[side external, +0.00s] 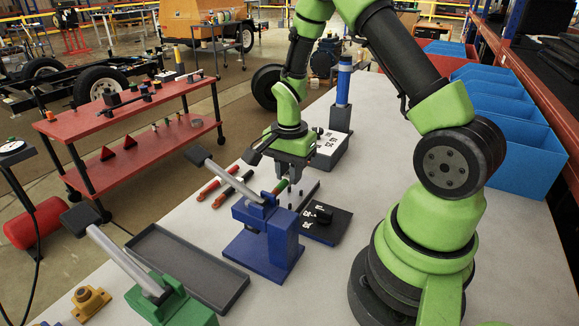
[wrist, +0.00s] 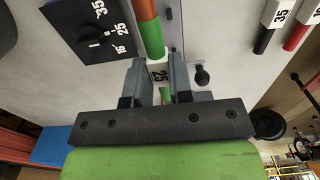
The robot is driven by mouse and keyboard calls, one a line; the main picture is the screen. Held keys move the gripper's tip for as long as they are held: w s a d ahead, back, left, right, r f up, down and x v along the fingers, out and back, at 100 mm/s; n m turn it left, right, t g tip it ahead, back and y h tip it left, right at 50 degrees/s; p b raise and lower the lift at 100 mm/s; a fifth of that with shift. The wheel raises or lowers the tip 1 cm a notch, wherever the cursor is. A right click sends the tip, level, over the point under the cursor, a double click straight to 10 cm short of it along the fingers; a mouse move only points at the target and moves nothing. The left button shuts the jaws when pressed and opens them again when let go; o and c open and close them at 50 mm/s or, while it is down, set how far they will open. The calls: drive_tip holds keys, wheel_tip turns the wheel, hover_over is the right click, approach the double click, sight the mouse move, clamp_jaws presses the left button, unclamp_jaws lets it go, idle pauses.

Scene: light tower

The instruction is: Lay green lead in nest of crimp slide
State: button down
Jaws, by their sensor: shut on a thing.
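The green lead (wrist: 152,38) has a green band, an orange-brown end and a white tag marked 25. In the wrist view my gripper (wrist: 159,70) is shut on it at the tag, with a finger on each side. In the side view the lead's green part (side external: 281,187) shows below my gripper (side external: 291,178), just behind the blue crimp press (side external: 262,238). A narrow grey rail (side external: 309,194), apparently the crimp slide, runs beside the press; it lies close along the lead in the wrist view (wrist: 173,30). The nest is hidden, and I cannot tell whether the lead touches it.
A black dial plate (side external: 328,226) marked 16, 25 and 35 lies right of the press. Other leads (side external: 213,186) lie left of my gripper. A grey tray (side external: 187,268) and a green lever tool (side external: 172,304) stand nearer; blue bins (side external: 510,130) stand right.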

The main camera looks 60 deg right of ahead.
sight(289, 200)
drive_tip(key=shift+f, duration=2.3)
drive_tip(key=shift+f, duration=0.15)
drive_tip(key=c, duration=0.9)
unclamp_jaws()
drive_tip(key=shift+c, duration=0.2)
